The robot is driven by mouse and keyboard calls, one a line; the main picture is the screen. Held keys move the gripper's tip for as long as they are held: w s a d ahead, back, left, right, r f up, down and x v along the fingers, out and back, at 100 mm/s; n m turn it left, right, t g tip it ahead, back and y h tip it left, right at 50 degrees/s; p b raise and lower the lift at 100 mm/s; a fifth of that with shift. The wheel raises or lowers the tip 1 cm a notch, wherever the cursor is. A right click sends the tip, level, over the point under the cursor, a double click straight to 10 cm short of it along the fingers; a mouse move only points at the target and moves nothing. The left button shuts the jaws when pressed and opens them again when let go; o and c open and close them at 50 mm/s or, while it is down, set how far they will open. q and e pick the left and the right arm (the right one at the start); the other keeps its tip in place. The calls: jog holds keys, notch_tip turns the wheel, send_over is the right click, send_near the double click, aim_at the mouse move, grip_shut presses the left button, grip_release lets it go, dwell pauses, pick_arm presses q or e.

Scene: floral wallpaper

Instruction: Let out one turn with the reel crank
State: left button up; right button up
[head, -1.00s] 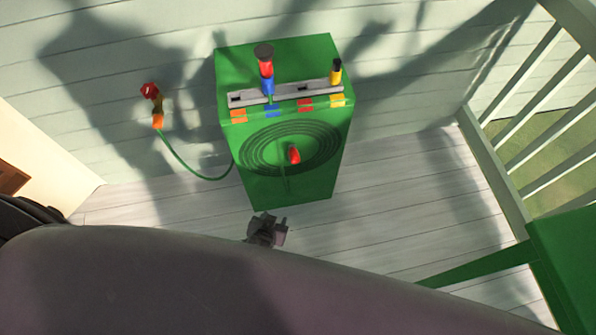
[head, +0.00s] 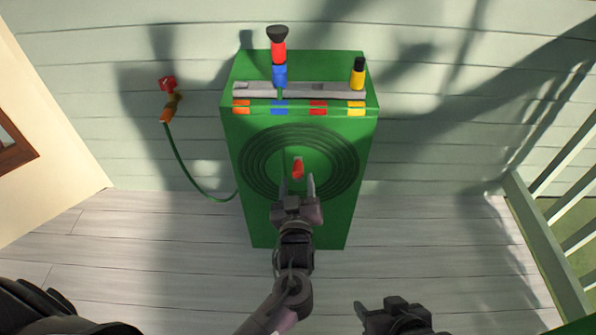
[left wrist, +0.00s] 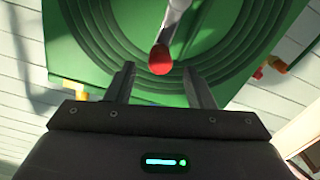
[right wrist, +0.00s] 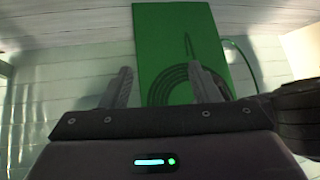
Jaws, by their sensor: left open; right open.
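The reel crank's red knob (head: 298,170) sits in front of the coiled dark hose (head: 252,158) on the front of a green reel box (head: 360,130). My left gripper (head: 297,184) is open just below the knob, fingers pointing up at it. In the left wrist view the red knob (left wrist: 160,60) sits at the end of a grey crank handle (left wrist: 177,18), near and between the open fingertips (left wrist: 160,80), with clear gaps to both sides. My right gripper (right wrist: 161,75) is open and empty; in the head view it shows at the lower right, away from the box.
On the box top stand a nozzle (head: 278,52) with red and blue parts and a yellow fitting (head: 358,73) in a grey rack (head: 320,90). A hose runs from the box to a wall tap (head: 167,84) at left. A railing (head: 545,230) stands at right.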

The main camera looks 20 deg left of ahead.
aim_at(298, 166)
pick_arm(q)
jog(key=b+x, duration=0.1)
jog(key=x, duration=0.5)
jog(key=shift+w+f, duration=0.1)
jog(key=shift+w+a, duration=0.1)
jog(key=shift+w, duration=0.15)
pick_arm(e)
jog(key=w+a+r+t+y, duration=0.1)
jog(key=w+r+t+y, duration=0.1)
jog(key=w+r+t, duration=0.4)
jog(key=shift+w+a+r, duration=0.35)
jog(key=shift+w+r, duration=0.45)
jog(key=shift+r, duration=1)
pick_arm(q)
grip_shut()
